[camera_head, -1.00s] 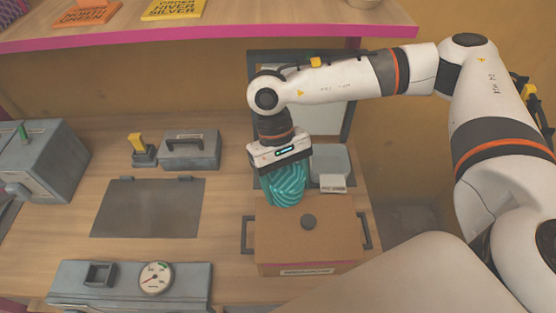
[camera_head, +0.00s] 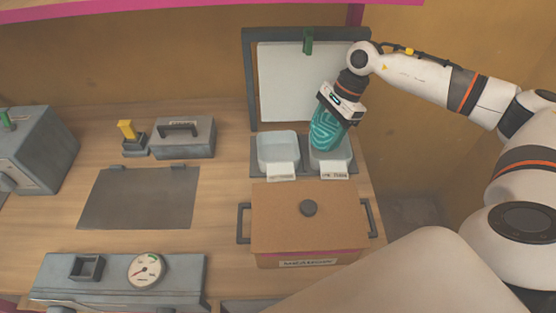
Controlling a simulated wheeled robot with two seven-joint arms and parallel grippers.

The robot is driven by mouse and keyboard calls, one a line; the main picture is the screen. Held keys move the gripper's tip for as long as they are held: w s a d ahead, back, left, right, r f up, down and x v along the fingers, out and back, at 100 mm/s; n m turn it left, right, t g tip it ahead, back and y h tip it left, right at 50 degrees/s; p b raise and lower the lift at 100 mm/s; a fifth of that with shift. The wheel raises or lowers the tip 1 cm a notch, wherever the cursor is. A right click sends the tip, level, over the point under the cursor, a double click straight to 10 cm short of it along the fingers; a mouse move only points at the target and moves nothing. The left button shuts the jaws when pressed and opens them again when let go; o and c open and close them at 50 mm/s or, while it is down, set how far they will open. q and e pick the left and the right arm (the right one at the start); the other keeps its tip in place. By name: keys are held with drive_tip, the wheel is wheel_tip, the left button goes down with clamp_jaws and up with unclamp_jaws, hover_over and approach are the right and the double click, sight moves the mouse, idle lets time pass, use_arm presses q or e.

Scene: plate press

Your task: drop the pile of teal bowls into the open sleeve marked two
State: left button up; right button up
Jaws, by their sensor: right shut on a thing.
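My right gripper (camera_head: 335,109) is shut on the pile of teal bowls (camera_head: 325,130), which is tilted on its side with a swirled striped face. The pile hangs over the right of two pale open sleeves. The right sleeve (camera_head: 343,163) is partly hidden behind the pile, so I cannot tell whether the pile touches its rim. The left sleeve (camera_head: 278,150) is open and looks empty. Each sleeve has a small white label at its front, too small to read. My left gripper is not in view.
A brown lidded box (camera_head: 280,220) with a round knob and side handles stands in front of the sleeves. A white panel (camera_head: 285,85) in a dark frame stands behind them. A grey handled box (camera_head: 184,138) and a flat dark plate (camera_head: 138,198) lie left. A gauge unit (camera_head: 190,280) sits at the front.

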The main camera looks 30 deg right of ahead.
drive_tip(key=d+m+t, duration=0.2)
drive_tip(key=d+m, duration=0.2)
drive_tip(key=d, duration=0.3)
drive_tip(key=p, duration=0.7)
hover_over(276, 156)
wheel_tip(276, 156, down, 4)
drive_tip(key=shift+r, duration=0.1)
wheel_tip(276, 156, down, 3)
drive_tip(key=shift+a+p, duration=0.1)
drive_tip(key=shift+p, duration=0.25)
drive_tip(key=shift+f, duration=0.35)
drive_tip(key=o, duration=0.8)
drive_tip(key=shift+r, duration=0.15)
drive_tip(key=b+v, duration=0.3)
drive_tip(key=v, duration=0.9)
drive_tip(key=shift+w+a+r, duration=0.1)
drive_tip(key=shift+w, duration=0.05)
